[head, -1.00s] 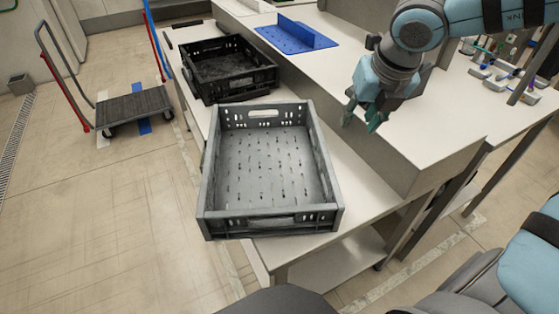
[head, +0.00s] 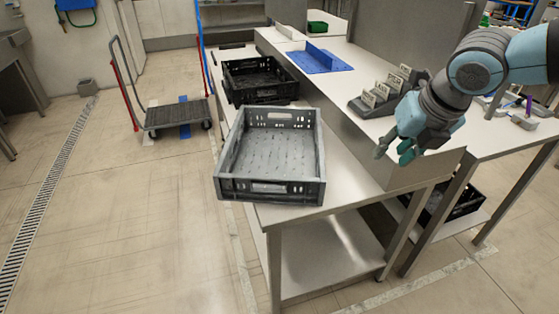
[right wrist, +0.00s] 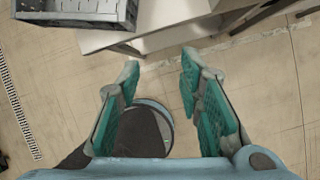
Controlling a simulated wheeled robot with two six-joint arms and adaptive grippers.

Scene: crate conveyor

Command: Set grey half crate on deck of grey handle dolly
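The grey half crate (head: 268,188) sits empty and upright on the near end of the steel bench in the head view. Its corner also shows at the top left of the right wrist view (right wrist: 72,18). The grey handle dolly (head: 176,112) stands on the floor at the back left, with a dark deck and an upright handle. Its deck looks empty. My right gripper (head: 393,152) is open and empty, in the air to the right of the crate and apart from it. Its parted teal fingers show in the right wrist view (right wrist: 158,75). My left gripper is not in view.
A black crate (head: 262,97) stands behind the grey one on the bench (head: 340,178). A blue tray (head: 318,62) and card holders (head: 385,97) are on the raised worktop. Another black crate (head: 455,205) is on a lower shelf. The floor at left is clear.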

